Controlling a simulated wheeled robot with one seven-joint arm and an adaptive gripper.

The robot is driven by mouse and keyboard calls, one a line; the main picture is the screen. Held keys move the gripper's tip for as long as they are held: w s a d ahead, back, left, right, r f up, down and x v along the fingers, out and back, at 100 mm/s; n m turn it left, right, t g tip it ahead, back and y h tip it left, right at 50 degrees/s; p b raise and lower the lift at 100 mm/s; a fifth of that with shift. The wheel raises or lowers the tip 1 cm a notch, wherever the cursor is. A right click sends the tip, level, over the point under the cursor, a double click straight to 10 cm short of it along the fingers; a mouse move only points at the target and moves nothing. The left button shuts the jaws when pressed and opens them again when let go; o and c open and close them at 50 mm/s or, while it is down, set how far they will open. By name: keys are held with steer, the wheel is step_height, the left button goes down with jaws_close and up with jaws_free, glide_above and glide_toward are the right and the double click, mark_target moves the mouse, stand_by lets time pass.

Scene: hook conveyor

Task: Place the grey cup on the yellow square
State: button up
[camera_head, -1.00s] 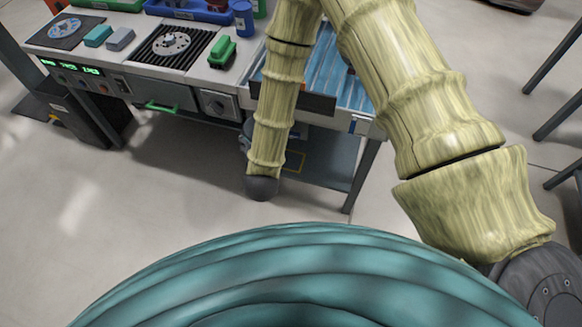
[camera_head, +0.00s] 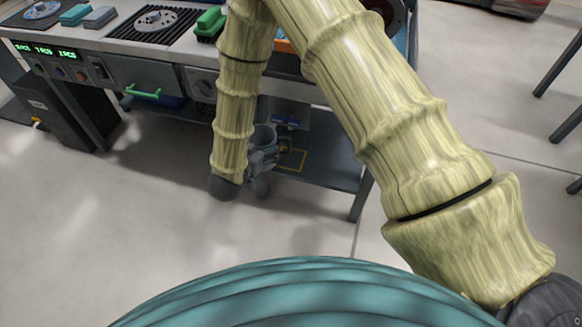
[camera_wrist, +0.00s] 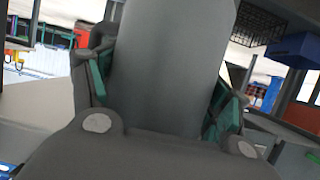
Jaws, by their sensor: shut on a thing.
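My gripper (camera_head: 264,158) is under the workbench, beside the lower shelf. It is shut on the grey cup (camera_head: 264,137), which stands up behind and above the fingers. In the wrist view the cup (camera_wrist: 170,65) fills the middle, with the green finger pads (camera_wrist: 225,110) on both sides of it. The yellow square (camera_head: 303,160) is an outline on the lower shelf, just right of my gripper. Its left part is hidden by the gripper. I cannot tell how high the cup is above the shelf.
The lower shelf (camera_head: 325,174) has bare room right of the square. A bench leg (camera_head: 361,197) stands at its right front corner. A blue thing (camera_head: 287,122) is behind the square.

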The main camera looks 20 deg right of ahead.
step_height(320, 180, down, 13)
steer(key=a+m+g+h+b, duration=0.2)
steer(key=m+g+h+b, duration=0.15)
steer(key=b, duration=1.05)
steer(key=shift+m+y, duration=0.25)
steer(key=shift+m, duration=0.1)
steer(key=r+b+x, duration=0.1)
steer(key=b+x, duration=0.2)
steer(key=x, duration=0.3)
steer(key=w+r+b+x, duration=0.1)
steer(key=b+x, duration=0.2)
steer(key=x, duration=0.3)
steer(key=r+b+x, duration=0.1)
steer(key=b+x, duration=0.2)
steer(key=x, duration=0.3)
steer(key=shift+w+d+r, duration=0.15)
steer(key=shift+w+d, duration=0.2)
steer(key=shift+d, duration=0.2)
steer(key=o, duration=1.3)
steer(key=shift+c, duration=0.2)
